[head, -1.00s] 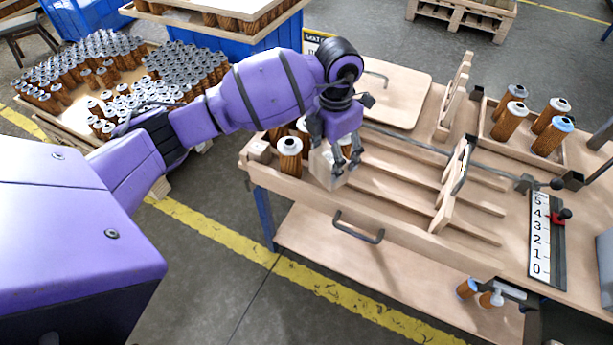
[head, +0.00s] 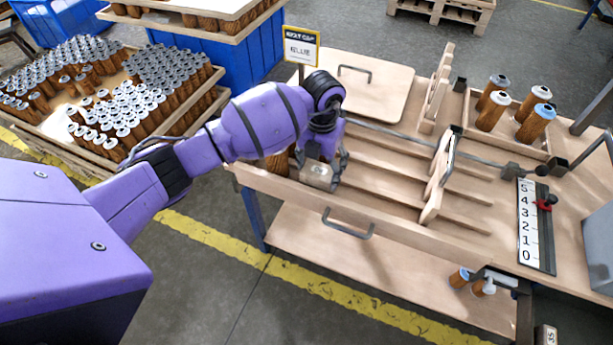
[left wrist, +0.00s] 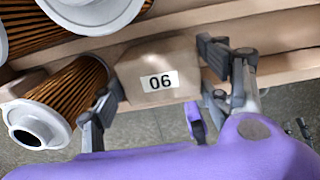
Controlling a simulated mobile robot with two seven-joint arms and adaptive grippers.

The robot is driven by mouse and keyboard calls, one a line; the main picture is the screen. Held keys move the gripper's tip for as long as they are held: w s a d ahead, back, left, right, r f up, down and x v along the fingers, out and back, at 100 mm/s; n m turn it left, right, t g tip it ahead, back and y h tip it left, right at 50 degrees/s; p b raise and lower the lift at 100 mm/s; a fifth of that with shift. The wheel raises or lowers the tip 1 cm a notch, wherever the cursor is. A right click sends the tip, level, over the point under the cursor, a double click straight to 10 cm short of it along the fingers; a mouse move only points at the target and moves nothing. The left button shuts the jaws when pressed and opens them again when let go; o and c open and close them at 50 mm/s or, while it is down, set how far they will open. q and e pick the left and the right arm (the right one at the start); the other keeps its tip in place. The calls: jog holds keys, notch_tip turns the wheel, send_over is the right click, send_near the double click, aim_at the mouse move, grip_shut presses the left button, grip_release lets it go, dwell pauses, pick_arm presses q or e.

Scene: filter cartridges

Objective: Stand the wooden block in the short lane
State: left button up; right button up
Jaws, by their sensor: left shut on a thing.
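The wooden block (head: 316,176) is pale and sits between the fingers of my left gripper (head: 325,178), at the left end of the laned table. In the left wrist view the block (left wrist: 158,62) bears a white label that reads 06 or 90, with a finger at each side; my left gripper (left wrist: 165,90) is shut on it. The lanes (head: 385,180) run to the right, parted by low wooden rails. I cannot tell which lane is the short one, nor whether the block touches the floor of a lane. My right gripper is not in view.
Upright wooden gates (head: 438,175) cross the lanes. A tray of cartridges (head: 507,138) and a number scale (head: 533,225) are at the right. A handle (head: 347,225) is in front.

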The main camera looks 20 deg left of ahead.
pick_arm(q)
jog(key=shift+w+f, duration=0.1)
jog(key=shift+f, duration=0.15)
jog(key=shift+f, duration=0.2)
jog(key=o, duration=1.4)
jog(key=shift+o, duration=0.2)
